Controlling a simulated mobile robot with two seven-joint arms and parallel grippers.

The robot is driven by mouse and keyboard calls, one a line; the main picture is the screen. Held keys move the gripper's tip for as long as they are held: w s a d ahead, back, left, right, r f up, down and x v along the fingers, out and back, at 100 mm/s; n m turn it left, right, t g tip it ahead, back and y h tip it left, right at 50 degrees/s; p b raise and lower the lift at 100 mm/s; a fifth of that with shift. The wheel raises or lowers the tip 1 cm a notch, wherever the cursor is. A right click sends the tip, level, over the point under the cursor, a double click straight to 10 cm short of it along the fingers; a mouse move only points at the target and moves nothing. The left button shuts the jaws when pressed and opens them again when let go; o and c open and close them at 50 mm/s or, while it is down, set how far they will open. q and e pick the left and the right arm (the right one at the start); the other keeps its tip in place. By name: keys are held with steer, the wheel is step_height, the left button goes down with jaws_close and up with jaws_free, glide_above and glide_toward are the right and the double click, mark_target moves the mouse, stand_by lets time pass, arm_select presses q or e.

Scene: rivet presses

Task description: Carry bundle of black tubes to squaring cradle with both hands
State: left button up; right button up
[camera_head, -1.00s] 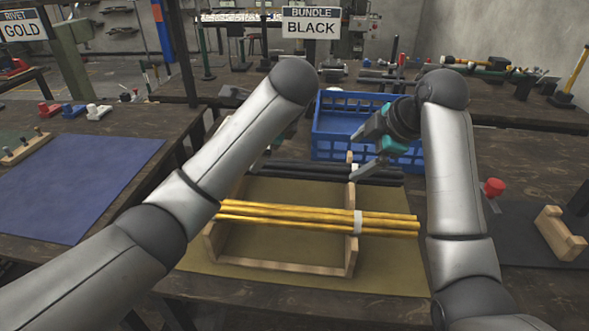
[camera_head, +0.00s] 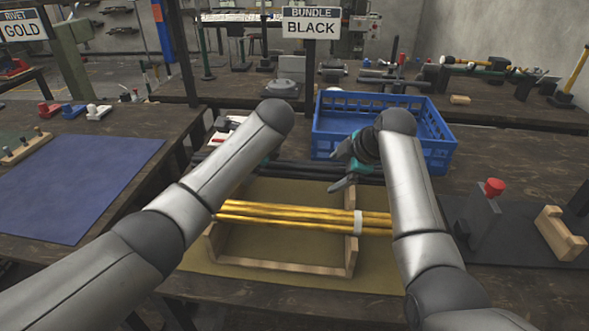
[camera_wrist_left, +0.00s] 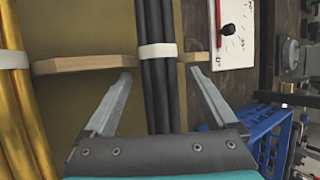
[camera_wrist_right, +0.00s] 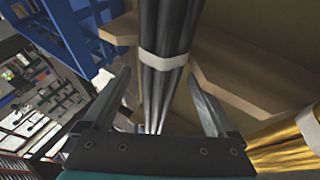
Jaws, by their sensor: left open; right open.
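The bundle of black tubes (camera_head: 310,170) lies across the far part of the wooden cradle (camera_head: 280,265), behind a gold tube bundle (camera_head: 290,217). In the left wrist view the black tubes (camera_wrist_left: 157,90) run between the open fingers of my left gripper (camera_wrist_left: 163,85), with a white band (camera_wrist_left: 157,52) just ahead. In the right wrist view the black tubes (camera_wrist_right: 166,75) pass between the open fingers of my right gripper (camera_wrist_right: 160,88), near another white band (camera_wrist_right: 163,58). My right gripper (camera_head: 337,170) also shows in the head view. My left gripper is hidden behind its arm there.
A blue crate (camera_head: 385,125) stands just behind the cradle, close to my right gripper. A grey block with a red knob (camera_head: 482,210) and a wooden block (camera_head: 560,235) are at the right. A blue mat (camera_head: 70,185) lies at the left.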

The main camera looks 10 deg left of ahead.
arm_select(q)
steer(key=shift+c, duration=0.4)
arm_select(e)
steer(key=shift+c, duration=0.4)
arm_select(q)
jaws_close()
arm_select(e)
jaws_close()
arm_select(q)
steer(key=shift+r, duration=0.15)
arm_select(e)
steer(key=shift+r, duration=0.15)
